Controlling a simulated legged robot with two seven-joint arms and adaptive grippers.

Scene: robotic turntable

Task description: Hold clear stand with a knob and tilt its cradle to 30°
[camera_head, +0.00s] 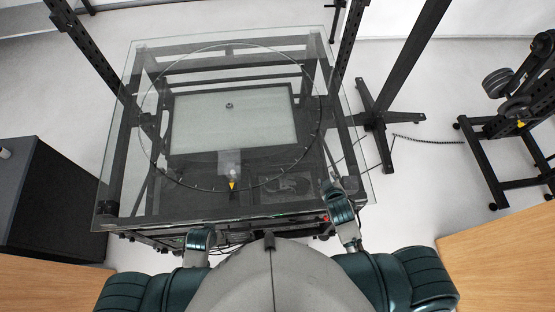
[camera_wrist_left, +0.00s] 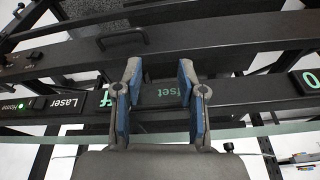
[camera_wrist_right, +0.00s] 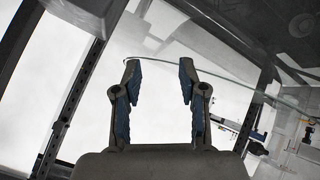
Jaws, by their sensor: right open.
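A glass-topped turntable (camera_head: 150,60) with a large marked ring fills the middle of the head view. A small pale translucent piece (camera_head: 230,163) shows near the ring's front edge, with a yellow pointer (camera_head: 232,185) below it. I cannot tell whether it is the clear stand, and no knob or cradle is clearly seen. My right gripper (camera_wrist_right: 158,75) is open and empty in the right wrist view; its arm is at the table's front right corner. My left gripper (camera_wrist_left: 157,75) is open and empty in the left wrist view, in front of the table's front panel.
The black front panel (camera_wrist_left: 60,103) carries lettering and a lit green switch. Black uprights stand around the table. A dark cabinet (camera_head: 50,200) is at left, wooden surfaces (camera_head: 500,255) lie at both lower corners, and a wheeled black stand (camera_head: 500,130) is at right.

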